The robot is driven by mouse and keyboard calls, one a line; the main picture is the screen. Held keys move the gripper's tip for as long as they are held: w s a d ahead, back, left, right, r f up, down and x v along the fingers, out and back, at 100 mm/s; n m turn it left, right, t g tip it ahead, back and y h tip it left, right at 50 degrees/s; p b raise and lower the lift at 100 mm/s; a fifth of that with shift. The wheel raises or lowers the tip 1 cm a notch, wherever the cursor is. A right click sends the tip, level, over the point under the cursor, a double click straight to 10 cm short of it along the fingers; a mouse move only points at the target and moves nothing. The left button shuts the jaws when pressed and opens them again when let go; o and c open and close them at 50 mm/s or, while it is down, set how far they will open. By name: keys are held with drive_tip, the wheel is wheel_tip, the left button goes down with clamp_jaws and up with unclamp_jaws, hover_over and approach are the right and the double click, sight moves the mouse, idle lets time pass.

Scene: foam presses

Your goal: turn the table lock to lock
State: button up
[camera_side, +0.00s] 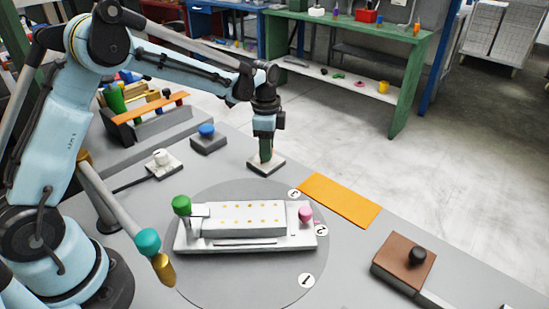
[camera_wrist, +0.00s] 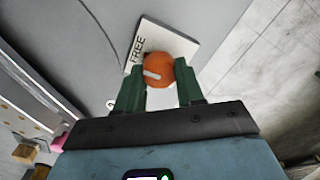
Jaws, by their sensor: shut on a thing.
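The table lock is an orange knob (camera_wrist: 159,70) with a white mark, on a white plate (camera_wrist: 182,44) in the wrist view. The word FREE is on the plate's left edge, and the knob's white mark lies to the lower left. My gripper (camera_side: 265,158) points down over the plate (camera_side: 279,164) at the table's far edge in the side view. Its green fingers stand on either side of the knob and are shut on it. The knob is hidden behind the fingers in the side view, and any other lettering on the plate is mostly hidden.
A round turntable (camera_side: 185,262) with labels 1, 2 and 3 carries a white fixture (camera_side: 250,246) with green and pink knobs. An orange sheet (camera_side: 340,199), a brown block (camera_side: 403,264) and a blue button (camera_side: 206,131) lie around it. Bare floor lies beyond the plate.

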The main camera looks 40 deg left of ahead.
drive_tip(key=n, duration=0.8)
drive_tip(key=shift+n, duration=0.3)
drive_tip(key=n, duration=0.4)
drive_tip(key=shift+a+n, duration=0.1)
drive_tip(key=shift+n, duration=2.4)
drive_tip(key=o, duration=1)
drive_tip(key=shift+a, duration=0.1)
drive_tip(key=shift+o, duration=0.2)
wheel_tip(320, 180, up, 12)
